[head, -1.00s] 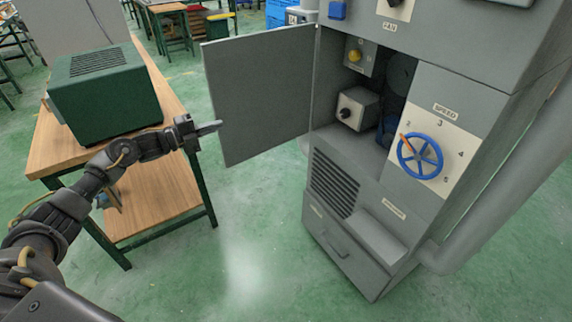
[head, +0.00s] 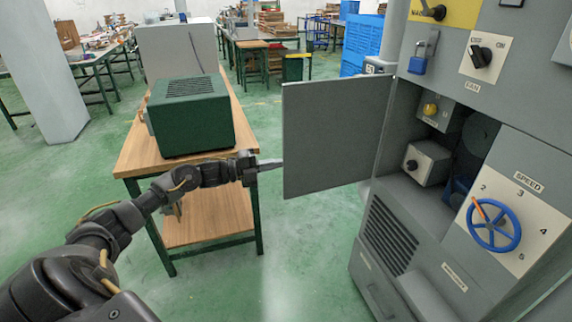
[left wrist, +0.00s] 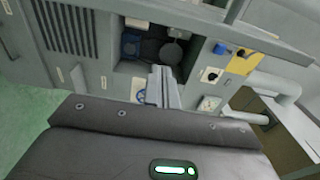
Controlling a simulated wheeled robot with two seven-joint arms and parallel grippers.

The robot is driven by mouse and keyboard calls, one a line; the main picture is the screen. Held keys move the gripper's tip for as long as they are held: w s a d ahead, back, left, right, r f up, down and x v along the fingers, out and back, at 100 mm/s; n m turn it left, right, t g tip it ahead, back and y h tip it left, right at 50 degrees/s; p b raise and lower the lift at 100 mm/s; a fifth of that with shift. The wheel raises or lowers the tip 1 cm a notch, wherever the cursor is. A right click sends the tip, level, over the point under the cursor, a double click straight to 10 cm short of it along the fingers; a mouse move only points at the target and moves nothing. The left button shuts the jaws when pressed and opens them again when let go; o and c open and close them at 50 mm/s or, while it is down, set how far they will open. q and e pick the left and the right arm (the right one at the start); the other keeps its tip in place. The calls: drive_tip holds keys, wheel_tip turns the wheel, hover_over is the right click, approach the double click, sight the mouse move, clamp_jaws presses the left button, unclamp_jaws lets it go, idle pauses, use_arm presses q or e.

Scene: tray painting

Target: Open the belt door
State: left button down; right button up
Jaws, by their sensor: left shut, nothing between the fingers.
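The grey belt door (head: 335,135) stands swung wide open to the left of the machine cabinet (head: 425,225) in the head view. The compartment behind it is exposed, with a grey box with a black knob (head: 425,163), a yellow button (head: 430,109) and a dark round pulley (head: 480,133) inside. My left gripper (head: 270,165) is shut and empty, its tips close to the door's free left edge; I cannot tell whether they touch. In the left wrist view the gripper fingers (left wrist: 162,88) point toward the open compartment. My right gripper is not in view.
A blue handwheel (head: 493,224) with an orange handle sits on the speed panel at the right. A wooden table (head: 140,160) with a green box (head: 190,117) stands left of the door. Green floor in front of the cabinet is free.

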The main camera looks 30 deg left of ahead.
use_arm(q)
drive_tip(key=s+a+f+b, duration=0.1)
drive_tip(key=s+a, duration=0.3)
drive_tip(key=a, duration=0.2)
drive_tip(key=shift+a+f+b, duration=0.15)
drive_tip(key=shift+a+b, duration=0.1)
drive_tip(key=shift+b, duration=0.15)
